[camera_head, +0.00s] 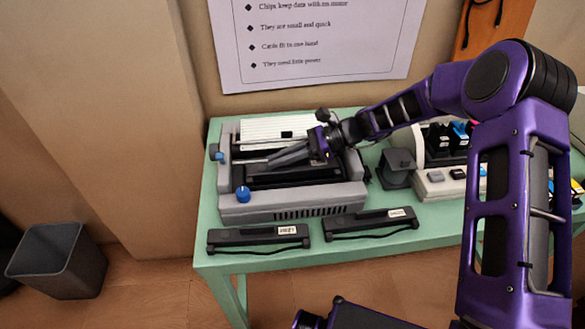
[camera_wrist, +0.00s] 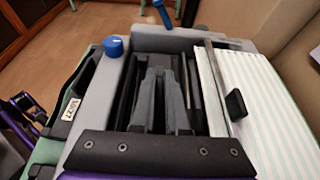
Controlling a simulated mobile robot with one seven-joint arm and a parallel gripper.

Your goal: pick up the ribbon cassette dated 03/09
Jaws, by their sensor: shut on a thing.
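My gripper (camera_head: 275,160) reaches into the open bay of the grey printer (camera_head: 290,205). Its fingers (camera_wrist: 163,70) are shut on a dark ribbon cassette (camera_head: 290,177) that sits in the bay; no date shows on it. Two other black ribbon cassettes lie on the table in front of the printer, a left one (camera_head: 258,238) and a right one (camera_head: 370,222). Each has a white label, too small or blurred to read surely. One labelled cassette (camera_wrist: 72,105) also shows at the left in the wrist view, beside the printer.
The green table (camera_head: 420,240) has little bare room in front. A blue knob (camera_head: 243,194) stands up at the printer's front left, and striped paper (camera_head: 280,128) is behind the bay. Right of it are a small grey stand (camera_head: 397,165) and a device with ink cartridges (camera_head: 440,140).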

